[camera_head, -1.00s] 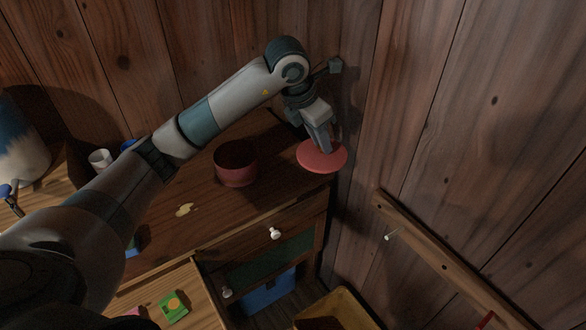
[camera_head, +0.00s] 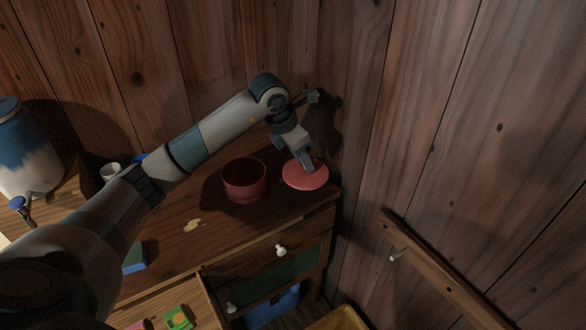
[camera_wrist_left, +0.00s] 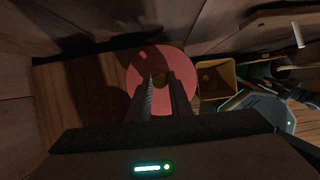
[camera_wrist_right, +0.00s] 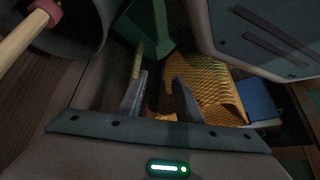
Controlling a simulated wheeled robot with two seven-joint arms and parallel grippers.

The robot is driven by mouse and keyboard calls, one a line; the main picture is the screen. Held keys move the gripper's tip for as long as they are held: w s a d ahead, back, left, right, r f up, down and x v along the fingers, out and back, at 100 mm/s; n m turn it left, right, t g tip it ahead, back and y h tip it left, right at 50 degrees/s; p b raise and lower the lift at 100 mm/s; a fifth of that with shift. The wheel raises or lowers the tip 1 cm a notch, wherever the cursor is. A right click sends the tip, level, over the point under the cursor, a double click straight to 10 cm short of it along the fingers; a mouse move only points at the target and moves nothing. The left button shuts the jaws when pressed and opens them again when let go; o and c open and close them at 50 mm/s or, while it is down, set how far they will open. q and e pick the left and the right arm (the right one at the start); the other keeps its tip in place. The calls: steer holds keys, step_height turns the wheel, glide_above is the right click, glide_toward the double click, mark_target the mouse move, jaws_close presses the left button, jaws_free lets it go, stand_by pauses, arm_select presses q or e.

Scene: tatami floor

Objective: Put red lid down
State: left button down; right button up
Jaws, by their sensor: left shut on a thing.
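The red lid (camera_head: 299,183) is a flat round disc at the right end of the wooden cabinet top (camera_head: 215,250). My left gripper (camera_head: 309,168) is above it, shut on its small knob. In the left wrist view the lid (camera_wrist_left: 140,75) fills the middle, with the fingers (camera_wrist_left: 162,82) around the knob. Whether the lid touches the cabinet top is unclear. A red open pot (camera_head: 244,183) stands just left of the lid. My right gripper (camera_wrist_right: 160,98) shows only in its wrist view, with its fingers apart and empty.
The wooden wall rises close behind and right of the lid. A white cup (camera_head: 110,171) and a blue-white jar (camera_head: 25,150) are at left. A yellow basket (camera_head: 340,320) is below.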

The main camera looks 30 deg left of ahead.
mark_target(294, 165)
arm_select(q)
steer(key=a+f, duration=0.1)
steer(key=a, duration=0.1)
steer(key=w+a+f, duration=0.1)
steer(key=shift+w+a+f+p, duration=0.1)
steer(key=shift+a+f+p, duration=0.1)
steer(key=shift+a+p, duration=0.15)
arm_select(e)
steer(key=shift+w+a+r+t, duration=0.3)
steer(key=shift+a+r, duration=0.1)
steer(key=shift+r, duration=0.05)
arm_select(q)
steer(key=shift+f, duration=0.6)
step_height(294, 165, down, 2)
steer(key=shift+p, duration=0.5)
steer(key=shift+f, duration=0.4)
arm_select(e)
steer(key=shift+w+a+r+t+y, duration=0.1)
steer(key=shift+a+r+t+y, duration=0.2)
steer(key=shift+a+r, duration=0.2)
